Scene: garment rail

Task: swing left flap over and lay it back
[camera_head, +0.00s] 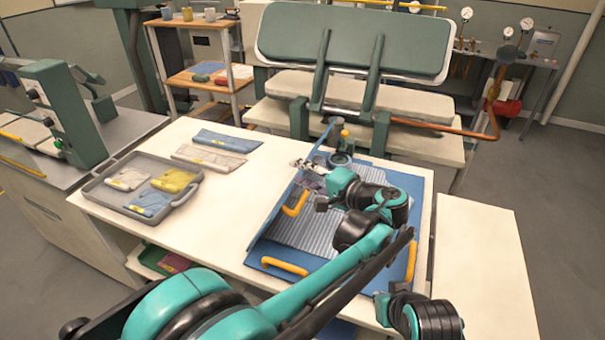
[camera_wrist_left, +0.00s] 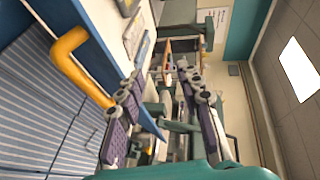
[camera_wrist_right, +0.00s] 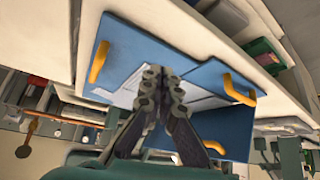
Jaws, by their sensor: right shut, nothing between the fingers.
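The blue folding board (camera_head: 262,258) lies on the white table with a grey-blue striped garment (camera_head: 305,232) on it. Its left flap (camera_head: 273,222) stands tilted up along the left side, with an orange handle (camera_head: 295,203). My left gripper (camera_head: 308,167) is above the board by the far end of this flap. In the left wrist view its fingers (camera_wrist_left: 165,105) are spread, with the orange handle (camera_wrist_left: 82,65) to their left; whether they touch the flap is unclear. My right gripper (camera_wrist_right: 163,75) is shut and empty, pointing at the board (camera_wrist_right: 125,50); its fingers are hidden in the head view.
A grey tray (camera_head: 105,203) with folded cloths stands left on the table. Two folded cloths (camera_head: 225,140) lie behind it. A green press (camera_head: 350,40) stands at the back. White table surface (camera_head: 235,195) is clear between tray and board.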

